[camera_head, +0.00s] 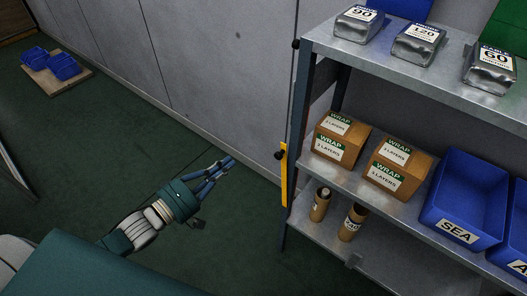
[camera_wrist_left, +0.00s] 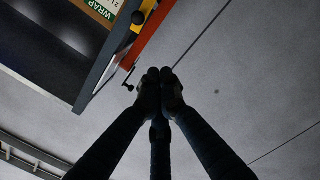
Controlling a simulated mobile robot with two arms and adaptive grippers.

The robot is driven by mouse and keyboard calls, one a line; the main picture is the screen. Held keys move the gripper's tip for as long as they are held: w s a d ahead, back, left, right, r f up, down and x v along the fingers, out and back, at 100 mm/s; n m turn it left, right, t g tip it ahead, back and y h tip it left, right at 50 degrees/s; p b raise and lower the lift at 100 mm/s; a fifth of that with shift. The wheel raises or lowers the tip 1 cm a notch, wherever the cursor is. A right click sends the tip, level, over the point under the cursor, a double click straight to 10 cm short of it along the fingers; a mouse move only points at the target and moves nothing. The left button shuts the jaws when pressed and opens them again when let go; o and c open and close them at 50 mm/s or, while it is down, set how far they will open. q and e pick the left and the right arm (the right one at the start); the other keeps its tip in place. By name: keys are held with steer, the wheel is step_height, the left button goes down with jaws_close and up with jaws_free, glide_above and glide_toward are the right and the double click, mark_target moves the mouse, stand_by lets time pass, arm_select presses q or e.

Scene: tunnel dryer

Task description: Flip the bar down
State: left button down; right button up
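A narrow yellow bar (camera_head: 284,176) stands upright along the left end of the metal shelf, with a dark knob beside it. My right gripper is not in view.
The shelf (camera_head: 320,165) holds WRAP boxes (camera_head: 341,139), brown rolls (camera_head: 320,205), silver blocks (camera_head: 420,43) and a blue SEA bin (camera_head: 467,200). A grey wall (camera_head: 200,70) runs behind. Blue bins sit on a pallet (camera_head: 60,82) at far left. The floor around my left gripper is clear.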

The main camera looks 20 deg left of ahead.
arm_select(q)
steer(key=w+d+f+p, duration=0.1)
steer(key=w+d+f, duration=0.1)
steer(key=w+d, duration=0.6)
steer(key=shift+w, duration=0.3)
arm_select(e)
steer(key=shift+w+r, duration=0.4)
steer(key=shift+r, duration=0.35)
arm_select(q)
steer(key=shift+a, duration=0.1)
steer(key=shift+p, duration=0.3)
